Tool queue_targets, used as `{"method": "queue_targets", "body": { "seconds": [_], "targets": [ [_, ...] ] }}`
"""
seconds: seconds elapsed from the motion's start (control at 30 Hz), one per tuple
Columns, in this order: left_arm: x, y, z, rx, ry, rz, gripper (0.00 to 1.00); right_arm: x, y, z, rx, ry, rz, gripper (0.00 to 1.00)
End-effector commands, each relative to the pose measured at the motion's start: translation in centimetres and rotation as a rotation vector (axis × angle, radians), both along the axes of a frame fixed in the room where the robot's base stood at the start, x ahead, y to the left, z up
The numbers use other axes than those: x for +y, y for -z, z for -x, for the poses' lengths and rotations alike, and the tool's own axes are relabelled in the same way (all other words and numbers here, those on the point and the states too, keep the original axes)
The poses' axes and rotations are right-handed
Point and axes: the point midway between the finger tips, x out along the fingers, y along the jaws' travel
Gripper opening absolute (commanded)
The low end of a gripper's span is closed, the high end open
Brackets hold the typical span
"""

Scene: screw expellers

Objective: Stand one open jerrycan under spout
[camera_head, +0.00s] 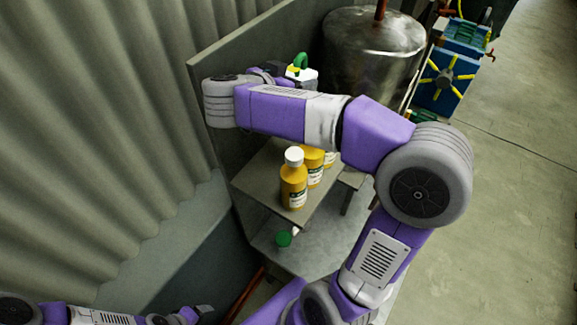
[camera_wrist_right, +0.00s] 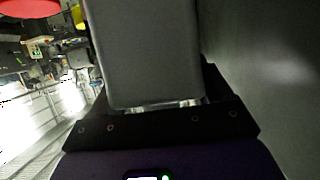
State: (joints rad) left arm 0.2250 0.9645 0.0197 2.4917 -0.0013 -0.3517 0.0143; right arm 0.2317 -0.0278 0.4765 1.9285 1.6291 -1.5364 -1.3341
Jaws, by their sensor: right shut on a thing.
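In the head view a small white container with a green handle and a yellow patch, seemingly a jerrycan (camera_head: 303,74), shows just beyond my right forearm, beside the metal tank. My right gripper (camera_head: 277,69) is at its left side and largely hidden by my arm. In the right wrist view my right gripper is shut on a large grey-looking body (camera_wrist_right: 145,55), seemingly this jerrycan. Its mouth cannot be made out. My left gripper (camera_head: 203,309) is low at the bottom left, small, and its jaws are unclear. I cannot make out a spout.
A large metal tank (camera_head: 372,58) stands behind my right arm. Orange bottles, the nearest white-capped (camera_head: 293,184), stand on a grey shelf (camera_head: 262,178). A blue machine (camera_head: 447,82) stands at the right; a corrugated wall (camera_head: 90,120) closes the left.

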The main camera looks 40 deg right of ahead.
Motion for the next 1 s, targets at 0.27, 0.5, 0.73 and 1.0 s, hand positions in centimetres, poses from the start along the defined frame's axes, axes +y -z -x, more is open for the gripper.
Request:
{"method": "queue_targets", "body": {
  "seconds": [0.27, 0.5, 0.73, 1.0],
  "targets": [
    [0.0, 0.7, -0.1, -0.002, -0.001, 0.000, 0.70, 0.0, 3.9, 0.2, 0.002, -0.002, 0.003, 0.00],
    [0.0, 1.1, -0.1, -0.001, 0.000, 0.000, 0.70, 0.0, 8.0, 0.2, 0.000, -0.004, 0.002, 0.00],
    [0.0, 1.4, -0.1, -0.001, 0.000, 0.000, 0.70, 0.0, 10.1, 0.2, 0.001, -0.003, 0.001, 0.00],
    [0.0, 1.6, -0.1, -0.001, 0.000, 0.000, 0.70, 0.0, 12.7, 0.2, -0.003, -0.002, 0.001, 0.00]
  ]
}}
